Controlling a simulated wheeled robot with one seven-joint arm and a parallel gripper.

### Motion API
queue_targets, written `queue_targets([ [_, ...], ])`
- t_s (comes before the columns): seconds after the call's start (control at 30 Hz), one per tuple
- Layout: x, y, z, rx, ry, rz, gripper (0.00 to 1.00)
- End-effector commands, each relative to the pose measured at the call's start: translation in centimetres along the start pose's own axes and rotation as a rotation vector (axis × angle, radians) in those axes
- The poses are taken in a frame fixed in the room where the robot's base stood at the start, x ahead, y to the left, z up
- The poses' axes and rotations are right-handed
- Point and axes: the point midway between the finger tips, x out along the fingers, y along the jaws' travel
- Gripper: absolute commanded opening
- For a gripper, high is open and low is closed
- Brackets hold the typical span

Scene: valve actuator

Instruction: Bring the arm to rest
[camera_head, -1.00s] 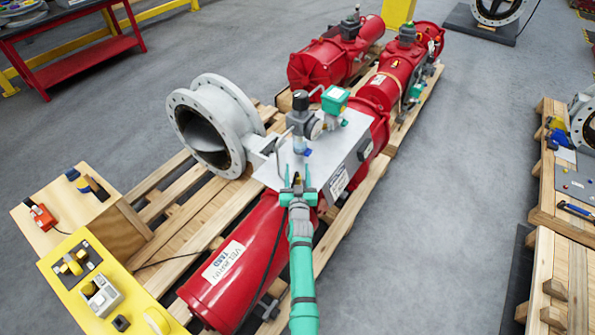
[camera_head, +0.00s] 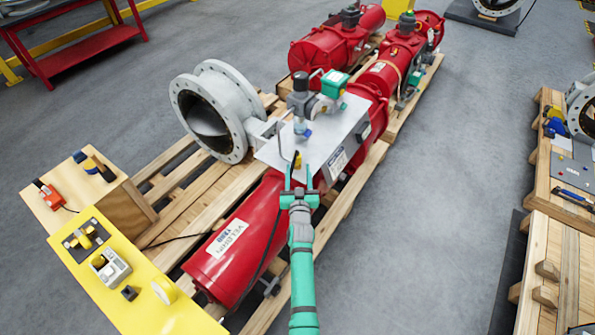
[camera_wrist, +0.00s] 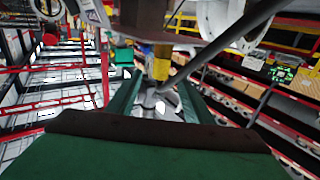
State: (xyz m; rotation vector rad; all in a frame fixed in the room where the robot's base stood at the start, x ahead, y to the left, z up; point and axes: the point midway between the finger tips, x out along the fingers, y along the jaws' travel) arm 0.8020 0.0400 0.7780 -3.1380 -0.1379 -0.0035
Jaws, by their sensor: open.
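My arm reaches up from the bottom of the head view, and my gripper (camera_head: 299,182) is in front of the red valve actuator (camera_head: 240,238). Its two green fingers stand apart and point away from me, with nothing seen held between them. A small yellow fitting (camera_head: 297,160) shows just beyond the fingertips, below the grey panel (camera_head: 325,130). In the wrist view the green fingers (camera_wrist: 152,98) stand apart on either side of a yellow part (camera_wrist: 162,62) and a dark tube. I cannot tell whether the fingers touch it.
A grey flanged valve (camera_head: 215,112) sits on the wooden pallet to the left. A yellow bench (camera_head: 135,290) and a wooden box (camera_head: 75,195) are at lower left. Another pallet (camera_head: 562,215) with tools is at right. The grey floor (camera_head: 440,200) between is clear.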

Motion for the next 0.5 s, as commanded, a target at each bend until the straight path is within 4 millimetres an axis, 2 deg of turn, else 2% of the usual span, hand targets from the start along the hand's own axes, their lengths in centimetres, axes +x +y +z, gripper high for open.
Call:
queue_targets([
  [0.37, -0.1, -0.1, 0.1, 0.001, -0.001, 0.0, 0.46],
  [0.5, -2.1, -0.9, 1.2, 0.016, -0.008, 0.001, 0.46],
])
